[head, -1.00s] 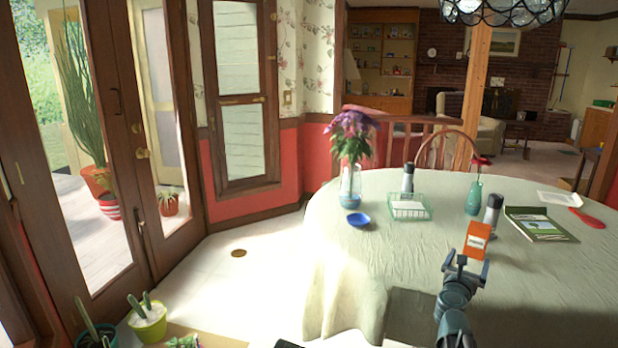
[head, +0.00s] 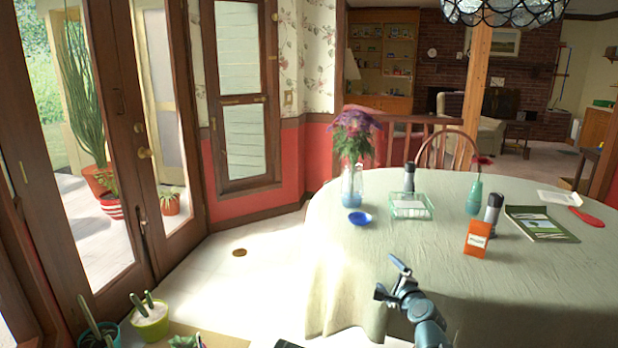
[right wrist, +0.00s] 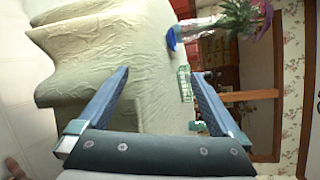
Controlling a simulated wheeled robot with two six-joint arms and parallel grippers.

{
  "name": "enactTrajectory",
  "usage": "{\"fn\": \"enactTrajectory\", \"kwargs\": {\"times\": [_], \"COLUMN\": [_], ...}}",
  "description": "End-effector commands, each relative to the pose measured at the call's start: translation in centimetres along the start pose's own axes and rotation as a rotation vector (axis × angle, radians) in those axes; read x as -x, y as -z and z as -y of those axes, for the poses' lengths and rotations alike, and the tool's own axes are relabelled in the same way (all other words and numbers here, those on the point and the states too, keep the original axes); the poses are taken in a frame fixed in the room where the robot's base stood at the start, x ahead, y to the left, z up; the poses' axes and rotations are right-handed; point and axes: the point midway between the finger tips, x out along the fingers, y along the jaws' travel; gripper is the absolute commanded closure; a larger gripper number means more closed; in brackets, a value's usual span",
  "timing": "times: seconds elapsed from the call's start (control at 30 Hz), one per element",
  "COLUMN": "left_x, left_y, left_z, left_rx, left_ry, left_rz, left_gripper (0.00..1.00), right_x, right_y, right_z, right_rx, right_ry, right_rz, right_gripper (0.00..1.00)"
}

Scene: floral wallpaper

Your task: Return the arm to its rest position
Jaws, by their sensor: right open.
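My right gripper (head: 391,278) is over the near edge of the table in the head view, open and empty, with its arm coming in from the bottom. In the right wrist view its two fingers (right wrist: 158,95) stand wide apart with nothing between them but the tablecloth beyond. An orange box (head: 478,239) stands upright on the table to the right of the gripper, apart from it. My left gripper does not show in the head view.
The round table (head: 345,270) carries a flower vase (head: 352,185), a blue bowl (head: 360,218), a green wire basket (head: 411,207), a teal vase (head: 474,197), dark-and-silver cylinders and a book (head: 541,224). Potted plants (head: 150,322) stand at lower left. White floor is clear left of the table.

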Motion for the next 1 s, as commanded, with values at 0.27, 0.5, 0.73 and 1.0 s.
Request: {"fn": "enactTrajectory", "kwargs": {"times": [0.27,0.5,0.73,1.0], "left_x": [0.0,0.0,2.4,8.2], "left_y": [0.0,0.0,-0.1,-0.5], "left_z": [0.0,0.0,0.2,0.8], "left_rx": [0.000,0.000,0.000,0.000], "left_ry": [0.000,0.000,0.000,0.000], "left_rz": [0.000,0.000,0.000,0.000], "left_gripper": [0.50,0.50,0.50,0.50], "right_x": [7.2,15.4,20.8,22.7], "right_y": [-4.5,-1.9,-1.5,-6.3], "right_z": [-16.2,-22.4,-21.8,-17.8], "right_rx": [0.926,1.364,1.546,1.601], "right_ry": [-0.632,-1.043,-1.274,-1.292], "right_rz": [0.328,0.581,0.749,0.809], "right_gripper": [0.00,0.00,0.00,0.00]}}
